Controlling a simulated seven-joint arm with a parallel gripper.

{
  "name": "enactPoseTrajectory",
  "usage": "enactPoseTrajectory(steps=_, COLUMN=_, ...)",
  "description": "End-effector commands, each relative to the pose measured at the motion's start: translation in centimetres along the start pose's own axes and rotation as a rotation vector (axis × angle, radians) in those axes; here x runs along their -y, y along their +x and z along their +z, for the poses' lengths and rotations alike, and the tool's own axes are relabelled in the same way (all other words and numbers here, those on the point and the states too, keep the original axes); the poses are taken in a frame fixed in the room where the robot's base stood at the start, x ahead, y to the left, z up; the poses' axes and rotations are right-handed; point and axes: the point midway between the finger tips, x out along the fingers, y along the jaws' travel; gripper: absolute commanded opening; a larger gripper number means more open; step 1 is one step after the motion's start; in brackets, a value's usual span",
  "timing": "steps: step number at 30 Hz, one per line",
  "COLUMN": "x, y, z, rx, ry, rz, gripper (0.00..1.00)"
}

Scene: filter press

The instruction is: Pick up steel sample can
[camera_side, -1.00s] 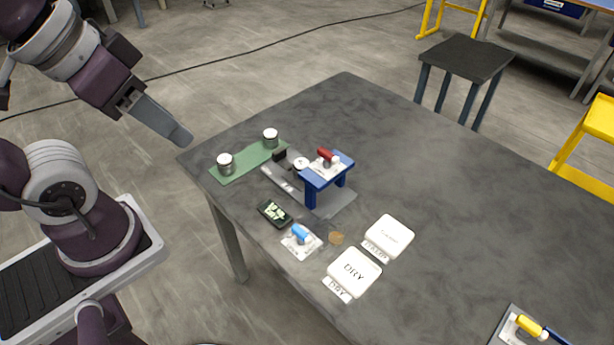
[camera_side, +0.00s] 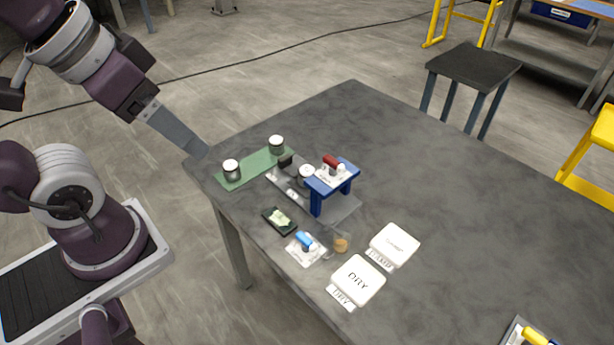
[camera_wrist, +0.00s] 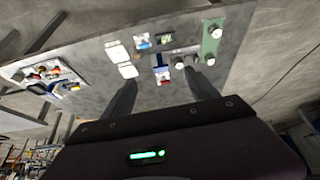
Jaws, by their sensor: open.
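Two steel cans with white lids stand upright on a green mat (camera_side: 257,165): a near-left can (camera_side: 231,170) and a far-right can (camera_side: 276,145). I cannot tell which one the task means. In the wrist view the cans (camera_wrist: 217,31) (camera_wrist: 210,61) stand on the mat at the upper right. My gripper (camera_side: 203,152) is in the air by the table's left corner, left of the mat and apart from both cans. In the wrist view my gripper (camera_wrist: 161,77) has its fingers spread, with nothing held.
A blue press stand (camera_side: 333,177) with a red-handled part on it stands right of the mat. A round white-topped piece (camera_side: 306,172) sits beside it. A black device (camera_side: 279,221), a blue item (camera_side: 304,240) and white trays (camera_side: 358,280) (camera_side: 394,245) lie nearer. The table's right is mostly clear.

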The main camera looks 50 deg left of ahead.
Motion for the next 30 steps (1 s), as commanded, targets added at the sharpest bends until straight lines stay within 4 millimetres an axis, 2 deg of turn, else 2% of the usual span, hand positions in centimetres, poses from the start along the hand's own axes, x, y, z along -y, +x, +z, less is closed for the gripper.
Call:
enactPoseTrajectory(steps=4, x=-0.8, y=2.4, z=-3.1, rx=0.191, ry=-0.197, rz=0.058, gripper=0.68)
enactPoseTrajectory(steps=8, x=-0.8, y=7.1, z=-7.5, rx=0.418, ry=-0.504, rz=0.159, gripper=0.68)
enactPoseTrajectory(steps=11, x=0.3, y=11.9, z=-10.6, rx=0.572, ry=-0.76, rz=0.248, gripper=0.68)
enactPoseTrajectory(steps=12, x=1.1, y=14.1, z=-11.6, rx=0.628, ry=-0.868, rz=0.286, gripper=0.68)
enactPoseTrajectory(steps=14, x=2.5, y=17.7, z=-12.7, rx=0.709, ry=-1.036, rz=0.346, gripper=0.68)
enactPoseTrajectory(steps=15, x=3.6, y=20.1, z=-13.3, rx=0.757, ry=-1.149, rz=0.387, gripper=0.68)
enactPoseTrajectory(steps=17, x=5.4, y=24.0, z=-13.6, rx=0.825, ry=-1.323, rz=0.454, gripper=0.68)
enactPoseTrajectory(steps=18, x=6.8, y=26.7, z=-13.6, rx=0.866, ry=-1.441, rz=0.499, gripper=0.68)
enactPoseTrajectory(steps=21, x=9.8, y=32.7, z=-12.5, rx=0.943, ry=-1.715, rz=0.607, gripper=0.68)
enactPoseTrajectory(steps=24, x=12.0, y=37.1, z=-10.9, rx=0.984, ry=-1.916, rz=0.689, gripper=0.68)
enactPoseTrajectory(steps=27, x=12.9, y=39.0, z=-10.0, rx=0.999, ry=-2.012, rz=0.729, gripper=0.68)
enactPoseTrajectory(steps=30, x=12.8, y=39.8, z=-9.8, rx=1.004, ry=-2.041, rz=0.742, gripper=0.68)
